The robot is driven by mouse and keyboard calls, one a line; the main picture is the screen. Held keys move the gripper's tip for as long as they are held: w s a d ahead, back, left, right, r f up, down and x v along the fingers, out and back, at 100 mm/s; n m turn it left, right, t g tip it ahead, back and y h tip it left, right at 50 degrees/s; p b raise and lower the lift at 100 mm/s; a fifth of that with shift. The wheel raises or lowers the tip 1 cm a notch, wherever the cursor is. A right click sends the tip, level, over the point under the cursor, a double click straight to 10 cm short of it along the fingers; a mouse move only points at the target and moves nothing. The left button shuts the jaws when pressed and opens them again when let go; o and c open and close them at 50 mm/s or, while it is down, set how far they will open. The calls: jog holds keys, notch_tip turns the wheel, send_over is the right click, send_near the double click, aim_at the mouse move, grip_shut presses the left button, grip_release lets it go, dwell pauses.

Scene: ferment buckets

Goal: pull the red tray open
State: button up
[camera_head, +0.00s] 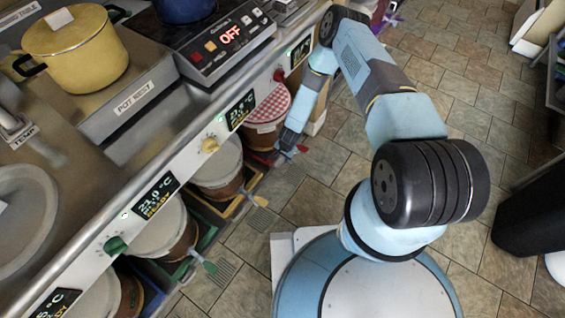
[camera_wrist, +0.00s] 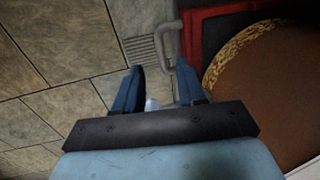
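The red tray (camera_wrist: 204,22) shows in the wrist view at the upper right, with a brown bucket (camera_wrist: 275,85) standing in it. A grey loop handle (camera_wrist: 160,42) sticks out from the tray's front. My gripper (camera_wrist: 158,68) is open, its two dark blue fingers apart. The handle's near end is at the fingertips, closer to the right finger; I cannot tell whether they touch. In the head view my gripper (camera_head: 287,143) is low beside the counter, by the bucket with a red checked lid (camera_head: 270,106). The red tray is mostly hidden there.
A yellow tray (camera_head: 228,205) and a green tray (camera_head: 207,238) with buckets sit under the same counter, nearer me. A yellow pot (camera_head: 75,48) stands on the counter. A floor drain (camera_wrist: 145,48) lies beside the handle. The tiled floor (camera_head: 320,190) in front is clear.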

aim_at(280, 164)
jog(key=shift+w+a+f, duration=0.1)
jog(key=shift+a+f, duration=0.05)
jog(key=shift+f, duration=1)
jog(key=shift+w+a+f, duration=0.15)
jog(key=shift+a+f, duration=0.05)
jog(key=shift+f, duration=1)
jog(key=shift+w+a+f, duration=0.1)
jog(key=shift+a+f, duration=0.05)
jog(key=shift+f, duration=1)
grip_shut()
